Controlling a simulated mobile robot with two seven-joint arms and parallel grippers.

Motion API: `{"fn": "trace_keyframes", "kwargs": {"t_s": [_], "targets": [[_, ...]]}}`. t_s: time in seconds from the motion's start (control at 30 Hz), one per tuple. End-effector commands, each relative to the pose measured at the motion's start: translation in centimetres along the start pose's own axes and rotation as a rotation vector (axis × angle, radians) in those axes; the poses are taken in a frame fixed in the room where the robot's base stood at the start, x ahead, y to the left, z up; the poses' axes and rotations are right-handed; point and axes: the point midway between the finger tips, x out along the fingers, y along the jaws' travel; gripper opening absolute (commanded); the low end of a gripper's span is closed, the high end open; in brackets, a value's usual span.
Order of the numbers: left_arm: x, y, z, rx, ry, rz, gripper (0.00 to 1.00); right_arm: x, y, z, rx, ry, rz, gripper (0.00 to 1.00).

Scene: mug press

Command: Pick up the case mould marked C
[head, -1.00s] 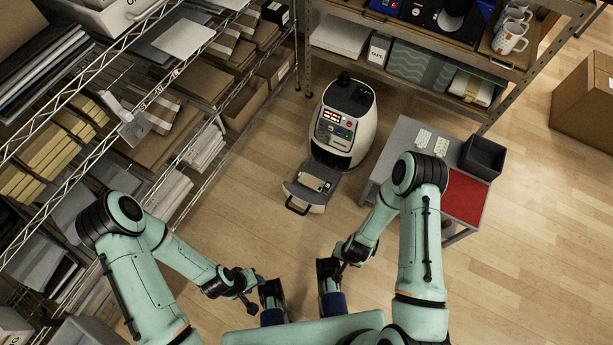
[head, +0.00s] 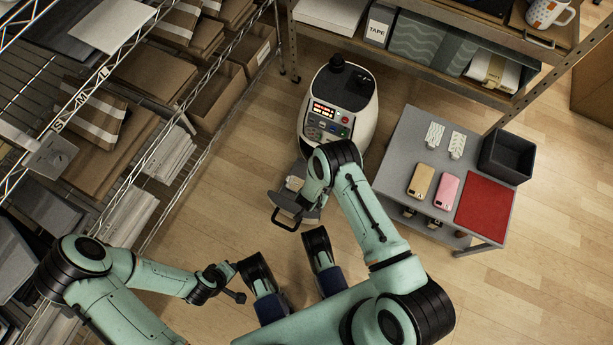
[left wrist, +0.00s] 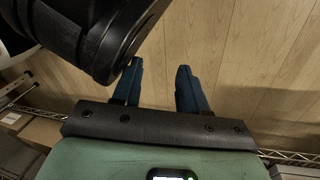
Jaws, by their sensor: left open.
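No letter C is readable in any view, so I cannot tell which thing is the case mould marked C. Several small dark and pale items (head: 409,212) show partly at the edge of the lower shelf of the grey table. A gold phone case (head: 421,181) and a pink phone case (head: 446,190) lie on the tabletop. My left gripper (head: 235,283) is open and empty at lower left, well away from the table. My right arm bends over the press's front tray; its gripper is hidden.
The white press (head: 340,112) stands behind my right arm, its tray (head: 300,212) low in front. The grey table (head: 398,150) carries two white patterned pieces (head: 434,134), a dark bin (head: 507,157) and a red mat (head: 486,203). Wire shelving (head: 190,165) lines the left. Floor right of the table is clear.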

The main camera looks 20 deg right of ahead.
Motion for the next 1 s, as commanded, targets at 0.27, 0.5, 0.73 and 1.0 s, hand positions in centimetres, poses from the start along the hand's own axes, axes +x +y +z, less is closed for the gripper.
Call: {"fn": "trace_keyframes", "kwargs": {"t_s": [0.27, 0.5, 0.73, 1.0], "targets": [[2.2, -2.4, 3.0, -0.028, -0.101, -0.045, 0.43, 4.5, 0.1, 0.0, 0.0, 0.0, 0.001, 0.6], [3.0, -3.6, 4.6, -0.044, -0.153, -0.068, 0.43, 6.4, 0.1, -0.2, 0.0, 0.0, 0.001, 0.6], [3.9, -5.5, 7.3, -0.072, -0.243, -0.107, 0.43, 9.4, 0.0, -0.5, -0.001, 0.0, 0.0, 0.6], [3.9, -5.9, 7.8, -0.078, -0.262, -0.116, 0.43, 9.9, 0.0, -0.6, -0.001, -0.001, 0.0, 0.6]]}}
